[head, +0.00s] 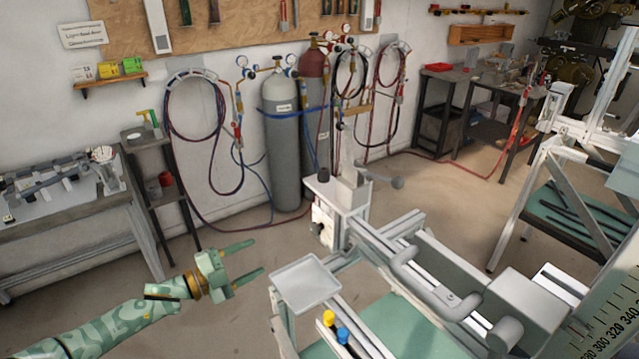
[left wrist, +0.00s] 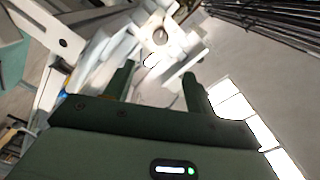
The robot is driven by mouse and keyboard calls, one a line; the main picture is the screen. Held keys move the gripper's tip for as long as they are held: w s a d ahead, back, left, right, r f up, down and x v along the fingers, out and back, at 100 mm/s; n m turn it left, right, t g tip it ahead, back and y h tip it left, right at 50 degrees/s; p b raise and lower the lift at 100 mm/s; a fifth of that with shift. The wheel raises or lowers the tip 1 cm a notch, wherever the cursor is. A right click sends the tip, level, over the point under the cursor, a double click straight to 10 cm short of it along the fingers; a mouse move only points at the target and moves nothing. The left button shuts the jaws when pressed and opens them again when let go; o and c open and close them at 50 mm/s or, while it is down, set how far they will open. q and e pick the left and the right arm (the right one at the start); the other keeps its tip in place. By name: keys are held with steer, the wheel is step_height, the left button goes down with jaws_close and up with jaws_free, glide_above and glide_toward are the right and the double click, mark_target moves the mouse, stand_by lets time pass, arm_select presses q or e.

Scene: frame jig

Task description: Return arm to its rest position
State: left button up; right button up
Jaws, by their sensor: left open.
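My left gripper (head: 247,262) is at the lower left in the head view, green, with its two fingers apart and nothing between them. It points right, over the floor, to the left of the small grey tray (head: 305,284) on the frame jig (head: 420,265). In the left wrist view the two dark green fingers (left wrist: 157,90) stand apart and empty, with pale blurred metal parts behind them. My right gripper is in neither view.
A workbench (head: 70,215) stands at the far left, beside a small black shelf stand (head: 160,175). Gas cylinders (head: 285,150) with coiled hoses stand against the wall. A blue-capped and a yellow-capped tool (head: 335,327) sit near the tray.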

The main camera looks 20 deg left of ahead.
arm_select(q)
steer(key=s+a+f+n+g+y, duration=0.1)
steer(key=s+a+f+n+y, duration=0.2)
steer(key=f, duration=0.5)
steer(key=s+a+f+n+g+y, duration=0.1)
steer(key=a+f+n+y, duration=0.35)
steer(key=a+f, duration=0.2)
steer(key=s+d+f+n+g+y, duration=0.1)
steer(key=s+f+n+g+y, duration=0.3)
steer(key=s+f, duration=0.9)
steer(key=s+d+f+n+g, duration=0.1)
steer(key=s+d+f+g, duration=0.5)
steer(key=s+f, duration=0.65)
steer(key=s+d+f+n+g+h+b, duration=0.1)
steer(key=s+d+f, duration=0.3)
steer(key=s+d, duration=1.1)
steer(key=shift+s+d+g+h, duration=0.15)
steer(key=shift+d+g+h, duration=0.15)
steer(key=shift+g+h, duration=0.55)
